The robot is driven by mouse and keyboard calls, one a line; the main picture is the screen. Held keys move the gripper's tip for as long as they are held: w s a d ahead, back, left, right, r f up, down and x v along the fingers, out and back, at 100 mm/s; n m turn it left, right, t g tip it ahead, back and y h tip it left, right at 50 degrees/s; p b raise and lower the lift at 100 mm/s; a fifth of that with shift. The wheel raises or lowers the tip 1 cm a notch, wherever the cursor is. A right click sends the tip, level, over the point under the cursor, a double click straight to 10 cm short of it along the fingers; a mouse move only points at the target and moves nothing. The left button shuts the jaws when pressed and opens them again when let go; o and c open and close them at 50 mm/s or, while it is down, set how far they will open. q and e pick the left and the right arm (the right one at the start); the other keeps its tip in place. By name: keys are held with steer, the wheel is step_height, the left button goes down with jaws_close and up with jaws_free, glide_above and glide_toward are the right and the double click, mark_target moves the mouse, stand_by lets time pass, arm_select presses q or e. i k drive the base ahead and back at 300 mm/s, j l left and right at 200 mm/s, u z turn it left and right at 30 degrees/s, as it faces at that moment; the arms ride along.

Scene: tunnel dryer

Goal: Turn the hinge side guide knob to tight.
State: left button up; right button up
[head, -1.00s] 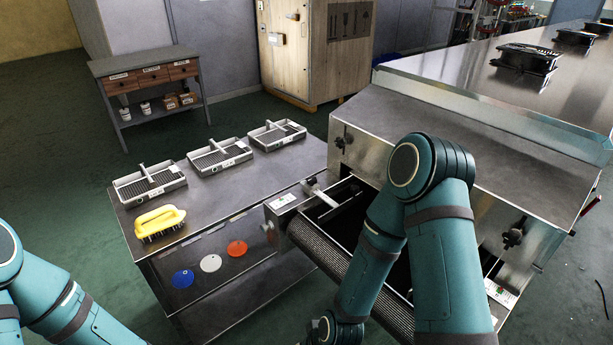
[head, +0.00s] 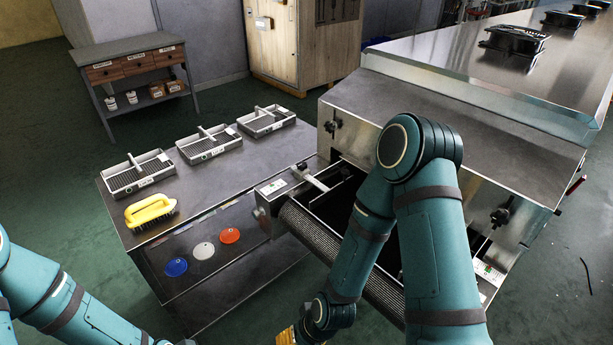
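A dark side guide knob (head: 302,167) sits on a pale bar over the left side of the conveyor belt (head: 318,244). A black knob (head: 332,126) is on the dryer's front face left of the opening, and another black knob (head: 500,215) is on its right. I cannot tell which is the hinge side knob, or whether any is tight. My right arm hangs in front of the opening and hides much of the belt and anything behind it. Its wrist is low, in front of the belt's end. Neither gripper's fingers can be made out; my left arm leaves at the bottom left.
A steel table (head: 237,185) left of the belt holds several grey trays, including one tray (head: 138,173), and a yellow brush (head: 150,211). Blue, white and red discs (head: 203,251) lie at its front. A yellow-orange piece (head: 287,337) shows beside my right wrist.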

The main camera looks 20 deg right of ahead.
mark_target(301, 166)
steer(key=i+j+z, duration=0.2)
steer(key=z, duration=0.25)
steer(key=i+j+z, duration=0.2)
steer(key=j+z, duration=0.25)
steer(key=i+j+z, duration=0.1)
steer(key=j+z, duration=0.15)
steer(key=z, duration=0.2)
steer(key=j+z, duration=0.9)
steer(key=i+l, duration=0.05)
steer(key=l, duration=0.05)
